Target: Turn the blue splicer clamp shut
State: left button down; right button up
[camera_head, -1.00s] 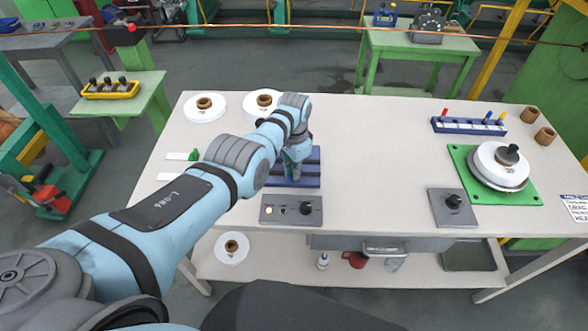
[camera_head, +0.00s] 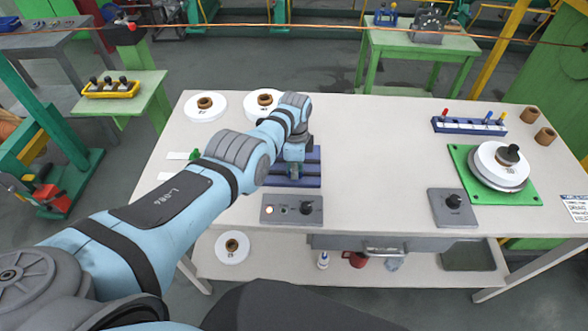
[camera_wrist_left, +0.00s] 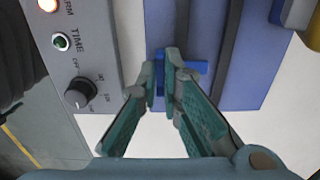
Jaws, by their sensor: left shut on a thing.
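The blue splicer (camera_head: 310,179) sits on the white table, left of the middle, partly hidden behind my left arm and gripper in the head view. In the left wrist view its blue body (camera_wrist_left: 200,25) fills the top, with a blue clamp handle (camera_wrist_left: 196,67) in front of the fingers. My left gripper (camera_wrist_left: 163,82) has its green-grey fingertips closed in around the handle's near part. It points down at the splicer in the head view (camera_head: 294,174). The fingertips hide part of the handle. My right gripper is out of view.
A grey control box (camera_head: 292,210) with a knob and lit lamp stands just in front of the splicer. White spools (camera_head: 205,107) lie behind it. A green plate (camera_head: 462,165) with a spool and a blue tool rack (camera_head: 468,126) are at the right. The table's middle is clear.

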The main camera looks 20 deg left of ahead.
pick_arm(q)
jog(key=shift+d, duration=0.2)
jog(key=c, duration=1.8)
grip_release()
jog(key=shift+o, duration=0.2)
jog(key=shift+a, duration=0.1)
